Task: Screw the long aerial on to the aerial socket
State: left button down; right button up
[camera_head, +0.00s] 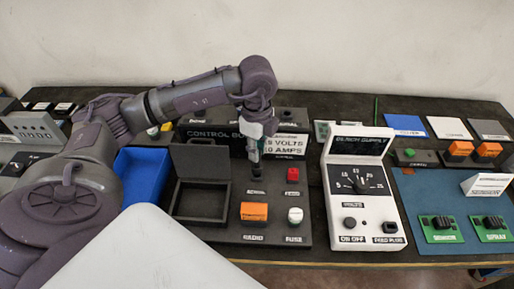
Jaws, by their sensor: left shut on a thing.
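My left gripper (255,152) points down over the control box panel (273,232), left of the bench supply. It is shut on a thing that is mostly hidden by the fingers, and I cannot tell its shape. A small dark round part (257,172) shows right under the fingertips; whether it is the aerial socket or part of the held thing is too small to tell. A thin green upright rod (375,108) stands behind the bench supply; I cannot tell if it is an aerial. My right gripper is not in view.
A white bench supply (360,215) stands to the right, a blue bin (143,180) to the left. Green boards (440,229) lie on a blue mat (420,190).

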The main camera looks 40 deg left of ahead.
pick_arm(q)
jog(key=shift+f+b, duration=0.65)
jog(key=shift+f, duration=0.25)
jog(key=c, duration=1)
grip_release()
jog(key=shift+o, duration=0.2)
jog(key=shift+r, duration=0.15)
notch_tip(320, 180, up, 12)
